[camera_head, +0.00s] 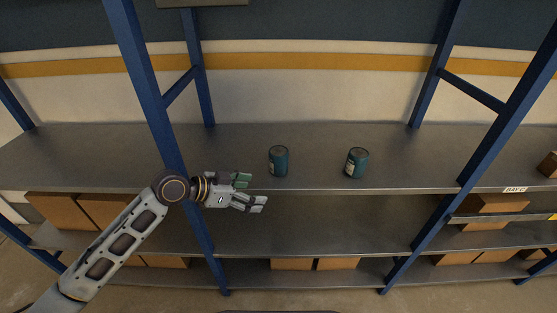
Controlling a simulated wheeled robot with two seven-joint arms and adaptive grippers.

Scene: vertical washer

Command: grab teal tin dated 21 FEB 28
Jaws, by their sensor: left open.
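Two teal tins stand upright on the top grey shelf (225,150) in the head view. One teal tin (278,161) is left of the middle, and the other teal tin (356,162) is further right. Each has a small pale label, but the dates are too small to read, so I cannot tell which one is dated 21 FEB 28. My left gripper (254,192) is open and empty, in front of the shelf edge. It is to the left of and nearer than the left tin, apart from it. My right gripper is not in view.
Blue rack posts (146,80) stand at left and right (510,110), with my left arm close to the left one. Brown boxes (55,210) sit on the lower shelves. The top shelf around the tins is clear.

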